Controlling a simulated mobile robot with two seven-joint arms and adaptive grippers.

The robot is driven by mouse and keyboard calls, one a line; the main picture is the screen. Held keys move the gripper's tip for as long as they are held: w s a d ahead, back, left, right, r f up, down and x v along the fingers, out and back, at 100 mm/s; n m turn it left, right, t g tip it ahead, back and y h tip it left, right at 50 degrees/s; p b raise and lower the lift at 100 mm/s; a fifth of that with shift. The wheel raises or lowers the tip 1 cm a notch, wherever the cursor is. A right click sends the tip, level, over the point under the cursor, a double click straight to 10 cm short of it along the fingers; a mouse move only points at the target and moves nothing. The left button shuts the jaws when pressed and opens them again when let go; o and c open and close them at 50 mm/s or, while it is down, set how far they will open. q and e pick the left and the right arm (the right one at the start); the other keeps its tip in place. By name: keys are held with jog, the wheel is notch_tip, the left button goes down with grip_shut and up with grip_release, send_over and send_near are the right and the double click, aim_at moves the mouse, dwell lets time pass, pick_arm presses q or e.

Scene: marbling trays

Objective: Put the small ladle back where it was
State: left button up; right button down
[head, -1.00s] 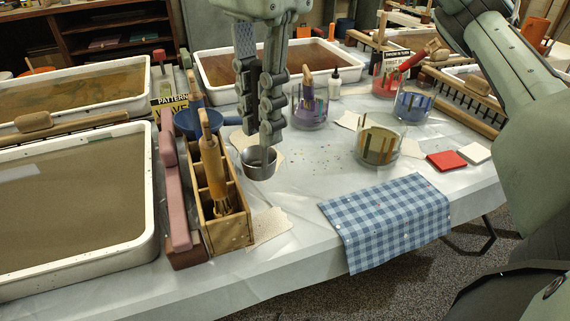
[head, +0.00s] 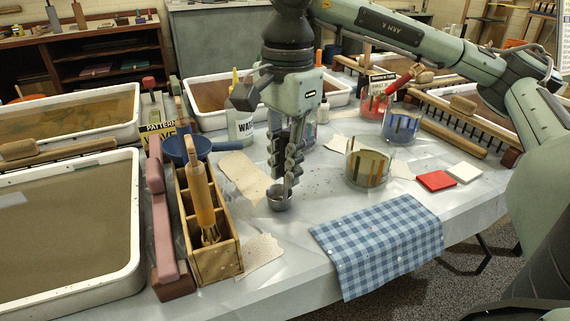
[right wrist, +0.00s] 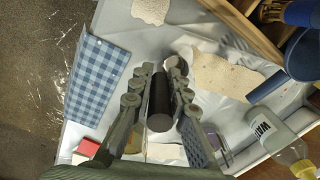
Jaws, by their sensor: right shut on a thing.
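The small ladle shows as a metal cup (head: 280,199) below my right gripper (head: 286,180) in the head view. In the right wrist view my right gripper (right wrist: 160,78) is shut on the ladle's dark handle (right wrist: 160,104), with the cup (right wrist: 176,64) beyond the fingertips. The fingers point down and hide most of the handle in the head view. The cup is low over the white table (head: 300,225), right of the wooden caddy (head: 224,262). I cannot tell whether it touches the table. My left gripper is not in view.
The caddy holds a brush (head: 201,200). A blue funnel-like item (head: 176,148), torn paper (head: 246,176) and a water bottle (head: 240,125) are behind and left. A jar (head: 368,168) stands right, a checked cloth (head: 378,245) in front.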

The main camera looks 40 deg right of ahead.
jog(key=shift+f, duration=0.15)
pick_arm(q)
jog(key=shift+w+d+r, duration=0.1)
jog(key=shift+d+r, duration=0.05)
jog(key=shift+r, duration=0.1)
pick_arm(e)
jog(key=c, duration=1.5)
grip_release()
jog(key=shift+o, duration=0.2)
jog(key=shift+r, duration=0.6)
notch_tip(320, 180, up, 6)
jog(key=shift+f+p, duration=0.2)
jog(key=shift+p, duration=0.1)
notch_tip(320, 180, up, 5)
jog(key=shift+r+p, duration=0.1)
jog(key=shift+p, duration=1.05)
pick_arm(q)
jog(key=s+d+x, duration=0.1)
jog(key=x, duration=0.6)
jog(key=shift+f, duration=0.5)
pick_arm(e)
jog(key=shift+r, duration=0.2)
